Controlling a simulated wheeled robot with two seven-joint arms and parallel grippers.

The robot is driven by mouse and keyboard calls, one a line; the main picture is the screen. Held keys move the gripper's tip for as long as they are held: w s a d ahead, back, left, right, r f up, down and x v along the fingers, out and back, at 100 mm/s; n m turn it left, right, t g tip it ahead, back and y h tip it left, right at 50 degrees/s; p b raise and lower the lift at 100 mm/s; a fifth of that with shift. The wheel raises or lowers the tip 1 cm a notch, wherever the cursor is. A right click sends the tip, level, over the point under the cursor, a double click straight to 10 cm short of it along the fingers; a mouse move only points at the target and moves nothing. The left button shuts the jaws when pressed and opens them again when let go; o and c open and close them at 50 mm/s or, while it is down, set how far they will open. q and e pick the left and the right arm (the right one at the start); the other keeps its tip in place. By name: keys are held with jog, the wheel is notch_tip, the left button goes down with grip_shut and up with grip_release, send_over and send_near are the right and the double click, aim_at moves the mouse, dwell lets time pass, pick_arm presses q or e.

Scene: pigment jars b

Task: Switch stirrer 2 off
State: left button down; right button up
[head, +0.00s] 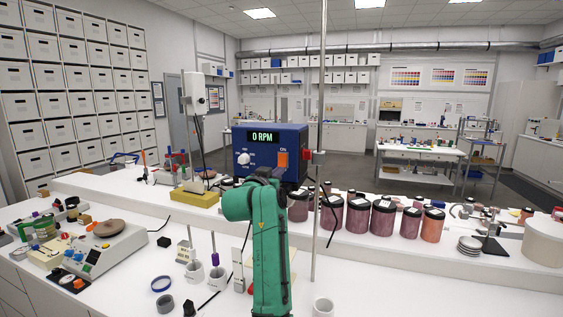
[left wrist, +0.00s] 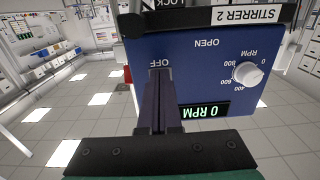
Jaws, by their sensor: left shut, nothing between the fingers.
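Stirrer 2 (head: 291,134) is a blue box clamped on a tall metal rod, above the bench. Its display (head: 263,137) reads 0 RPM. An orange switch (head: 282,160) with ON marked above it and a pale speed knob (head: 243,158) are on its front. In the left wrist view the box (left wrist: 205,65) appears upside down, with its STIRRER 2 label (left wrist: 245,14) and OFF marking. My left gripper (left wrist: 160,72) is shut and empty, its fingertips at the panel by OFF. They hide the switch there; I cannot tell whether they touch. My right gripper is not in view.
The metal rod (head: 318,230) stands just right of my left arm. Several dark pigment jars (head: 383,218) line the raised shelf behind. A balance-like device (head: 95,250) stands at left, and white beakers (head: 217,278) stand on the bench below.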

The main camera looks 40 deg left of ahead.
pick_arm(q)
jog(key=shift+w, duration=0.1)
jog(key=b+v, duration=0.7)
jog(key=v, duration=1.1)
